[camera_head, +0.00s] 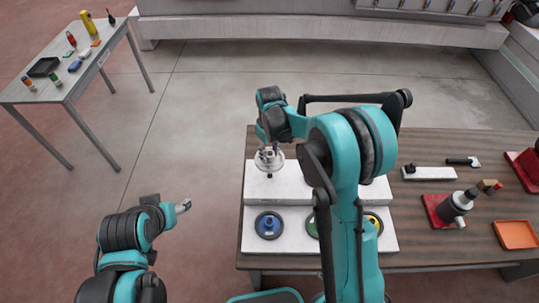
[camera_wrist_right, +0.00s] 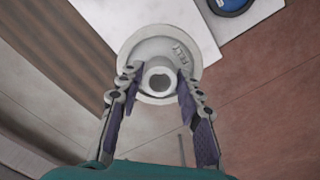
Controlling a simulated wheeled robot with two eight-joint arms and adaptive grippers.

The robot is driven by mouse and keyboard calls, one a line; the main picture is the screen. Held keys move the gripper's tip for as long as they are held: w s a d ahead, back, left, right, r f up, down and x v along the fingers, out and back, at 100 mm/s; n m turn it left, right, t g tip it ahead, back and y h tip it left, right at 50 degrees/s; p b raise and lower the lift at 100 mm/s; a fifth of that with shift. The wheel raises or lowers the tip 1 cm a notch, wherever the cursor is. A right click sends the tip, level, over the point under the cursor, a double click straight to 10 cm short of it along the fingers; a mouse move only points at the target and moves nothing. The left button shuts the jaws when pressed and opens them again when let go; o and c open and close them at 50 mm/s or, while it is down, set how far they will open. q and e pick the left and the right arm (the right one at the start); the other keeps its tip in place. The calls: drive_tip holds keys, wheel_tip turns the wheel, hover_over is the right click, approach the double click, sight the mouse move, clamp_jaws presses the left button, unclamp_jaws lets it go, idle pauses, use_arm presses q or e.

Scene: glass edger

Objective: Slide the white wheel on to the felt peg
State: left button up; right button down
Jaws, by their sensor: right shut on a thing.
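The white wheel (camera_head: 264,164) is a pale disc with a raised hub, and it also shows in the right wrist view (camera_wrist_right: 136,50). My right gripper (camera_head: 268,153) is shut on its hub, with one finger on each side in the wrist view (camera_wrist_right: 158,82). The wheel is over the rear white board (camera_head: 256,190). A short dark piece shows just under it; I cannot tell whether this is the felt peg. I cannot tell whether the wheel is around a peg. My left gripper (camera_head: 183,206) is left of the table, away from the wheel; its fingers are too small to read.
A blue wheel (camera_head: 262,232) lies on the front white board (camera_head: 290,242). Green (camera_head: 311,224) and yellow (camera_head: 374,220) wheels are partly behind my right arm. A side table (camera_head: 50,92) is far left.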

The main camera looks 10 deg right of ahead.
drive_tip(key=shift+w+r, duration=0.1)
drive_tip(key=shift+d, duration=0.15)
drive_tip(key=shift+b, duration=0.35)
wheel_tip(320, 180, down, 6)
drive_tip(key=b, duration=0.5)
drive_tip(key=shift+b, duration=0.6)
idle(1.3)
drive_tip(key=shift+f+b, duration=2)
drive_tip(key=shift+f, duration=0.45)
drive_tip(key=c, duration=1)
unclamp_jaws()
drive_tip(key=shift+o, duration=0.2)
